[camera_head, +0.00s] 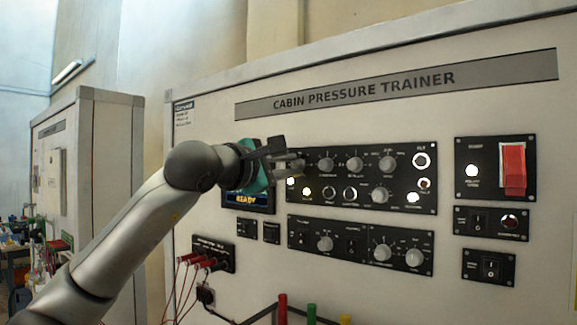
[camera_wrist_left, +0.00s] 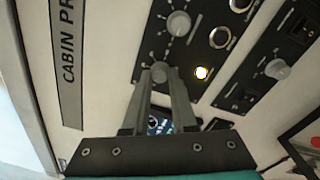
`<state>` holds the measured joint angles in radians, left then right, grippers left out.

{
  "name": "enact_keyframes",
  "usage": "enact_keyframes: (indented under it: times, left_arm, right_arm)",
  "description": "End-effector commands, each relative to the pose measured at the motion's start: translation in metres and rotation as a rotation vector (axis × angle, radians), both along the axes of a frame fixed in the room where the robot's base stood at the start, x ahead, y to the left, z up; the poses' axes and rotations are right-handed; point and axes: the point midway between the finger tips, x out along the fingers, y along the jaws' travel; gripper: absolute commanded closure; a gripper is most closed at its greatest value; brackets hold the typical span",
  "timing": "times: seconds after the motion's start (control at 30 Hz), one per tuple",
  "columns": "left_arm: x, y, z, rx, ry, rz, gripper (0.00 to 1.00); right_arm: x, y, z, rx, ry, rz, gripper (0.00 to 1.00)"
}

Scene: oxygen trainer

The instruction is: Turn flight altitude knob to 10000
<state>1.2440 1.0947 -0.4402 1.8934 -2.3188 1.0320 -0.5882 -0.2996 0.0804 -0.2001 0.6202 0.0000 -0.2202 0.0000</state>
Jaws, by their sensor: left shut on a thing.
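My left gripper (camera_head: 299,166) is at the left end of the upper black control panel (camera_head: 372,207), on the cabin pressure trainer. In the left wrist view its two fingers (camera_wrist_left: 161,80) are closed on a grey round knob (camera_wrist_left: 160,69), whose tip shows between them. In the head view this knob is mostly hidden by the gripper. The small labels around it are too blurred to read, so I cannot tell its setting or confirm that it is the flight altitude knob. My right gripper is not in view.
More grey knobs (camera_head: 326,164) sit just right of the gripper. A lit lamp (camera_wrist_left: 202,73) is close beside the held knob. A READY display (camera_head: 254,200) is partly behind my gripper. A red switch cover (camera_head: 512,169) is at the right. Red cables (camera_head: 181,275) hang lower left.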

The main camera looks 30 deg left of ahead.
Motion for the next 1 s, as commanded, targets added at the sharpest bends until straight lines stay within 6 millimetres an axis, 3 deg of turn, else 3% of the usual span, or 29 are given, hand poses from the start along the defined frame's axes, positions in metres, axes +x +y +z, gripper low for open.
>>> enact_keyframes:
  times: [0.4,0.97,1.0]
  left_arm:
    - [-0.0001,-0.0006,0.0001,0.208,-0.017,-0.002,1.0]
    - [-0.0001,-0.0008,-0.0002,0.24,-0.02,-0.002,1.0]
    - [-0.0001,-0.0008,-0.0002,0.24,-0.02,-0.002,0.73]
  right_arm:
    - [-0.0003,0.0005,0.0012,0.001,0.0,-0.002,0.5]
    - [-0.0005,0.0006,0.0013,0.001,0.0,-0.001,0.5]
    - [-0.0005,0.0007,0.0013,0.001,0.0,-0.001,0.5]
